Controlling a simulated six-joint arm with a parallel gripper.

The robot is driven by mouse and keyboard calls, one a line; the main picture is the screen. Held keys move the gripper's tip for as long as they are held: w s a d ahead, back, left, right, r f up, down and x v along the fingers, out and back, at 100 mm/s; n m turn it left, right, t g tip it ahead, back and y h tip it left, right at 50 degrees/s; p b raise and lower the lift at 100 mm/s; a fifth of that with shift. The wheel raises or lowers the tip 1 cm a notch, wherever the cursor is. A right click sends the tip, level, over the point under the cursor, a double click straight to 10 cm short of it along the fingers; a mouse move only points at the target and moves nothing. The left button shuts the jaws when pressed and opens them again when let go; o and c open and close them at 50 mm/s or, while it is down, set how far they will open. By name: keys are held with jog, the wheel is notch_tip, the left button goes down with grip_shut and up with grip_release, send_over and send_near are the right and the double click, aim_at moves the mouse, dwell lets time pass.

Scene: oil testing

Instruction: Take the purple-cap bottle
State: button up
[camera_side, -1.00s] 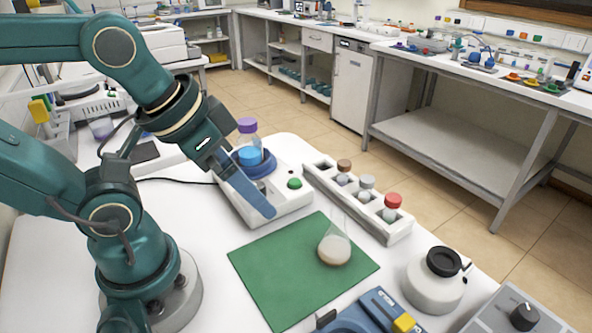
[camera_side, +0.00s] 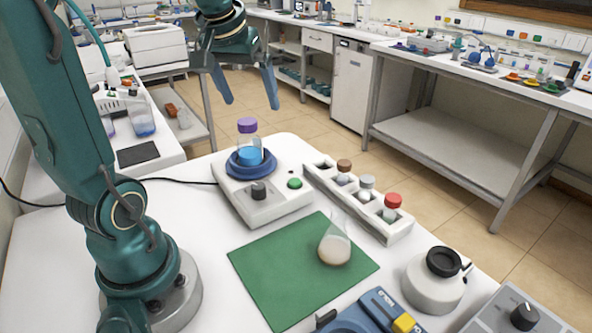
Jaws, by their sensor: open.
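The purple-cap bottle (camera_side: 249,142) is clear with blue liquid inside. It stands upright in the blue round holder (camera_side: 252,169) on top of the white stirrer device (camera_side: 275,205). My gripper (camera_side: 251,103) is raised above the bottle, with its two blue fingers pointing down and spread apart. Its fingertips appear above the purple cap in the picture, with nothing between them. How far it is from the bottle in depth is hard to tell.
A white rack (camera_side: 318,180) holds bottles with brown, grey and red caps to the right. A flask (camera_side: 335,246) stands on the green mat (camera_side: 270,265). A white jar (camera_side: 436,284) with a black lid and a blue device (camera_side: 372,316) are at the front.

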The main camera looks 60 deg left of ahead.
jog(key=n, duration=0.1)
send_over(245, 123)
jog(key=shift+s+d+f+g, duration=0.15)
jog(key=shift+s+f, duration=0.05)
jog(key=shift+f, duration=0.2)
jog(key=shift+s+d+f+g, duration=0.15)
jog(key=shift+f, duration=0.2)
notch_tip(245, 123, down, 3)
jog(key=shift+d+f, duration=0.1)
jog(key=shift+f, duration=0.65)
jog(key=shift+x, duration=2.5)
jog(key=shift+r, duration=0.1)
jog(key=c, duration=1.6)
